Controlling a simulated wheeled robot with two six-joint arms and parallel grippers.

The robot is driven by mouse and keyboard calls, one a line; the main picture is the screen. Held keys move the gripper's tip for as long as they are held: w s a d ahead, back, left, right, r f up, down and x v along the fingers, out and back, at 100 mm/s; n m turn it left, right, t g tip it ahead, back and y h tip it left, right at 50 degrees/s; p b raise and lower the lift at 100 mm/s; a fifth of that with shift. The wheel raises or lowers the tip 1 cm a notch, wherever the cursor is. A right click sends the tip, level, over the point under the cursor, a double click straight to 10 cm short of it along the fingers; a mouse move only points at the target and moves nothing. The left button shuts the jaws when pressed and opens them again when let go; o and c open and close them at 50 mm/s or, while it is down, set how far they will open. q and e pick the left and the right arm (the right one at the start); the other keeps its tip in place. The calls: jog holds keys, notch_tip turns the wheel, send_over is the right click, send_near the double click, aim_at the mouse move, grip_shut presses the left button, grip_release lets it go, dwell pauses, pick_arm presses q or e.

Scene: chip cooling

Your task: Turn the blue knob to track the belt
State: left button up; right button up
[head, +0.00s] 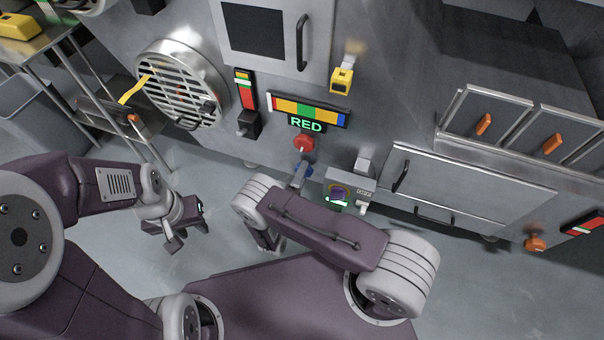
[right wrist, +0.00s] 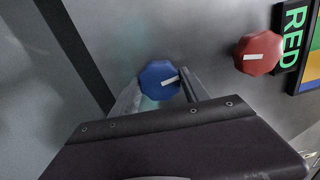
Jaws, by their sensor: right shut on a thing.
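The blue knob (right wrist: 158,79) is an eight-sided dial with a white pointer mark, mounted on the grey machine panel. In the right wrist view its pointer lies nearly level, aimed to the right. My right gripper (right wrist: 161,94) is shut on it, one finger on each side. In the head view the blue knob (head: 304,169) is a small patch of blue, mostly hidden by my right gripper (head: 299,175). My left gripper (head: 181,226) hangs over the floor, away from the panel; its finger gap is unclear.
A red knob (head: 303,143) with a white mark sits just above the blue knob, under a lit green RED sign (head: 306,125) and a coloured bar (head: 309,108). A small box with a purple button (head: 338,195) stands to the right. A round vent (head: 181,88) is at upper left.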

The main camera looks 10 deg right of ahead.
dwell(0.5)
jog(key=o, duration=1.4)
jog(key=shift+c, duration=0.2)
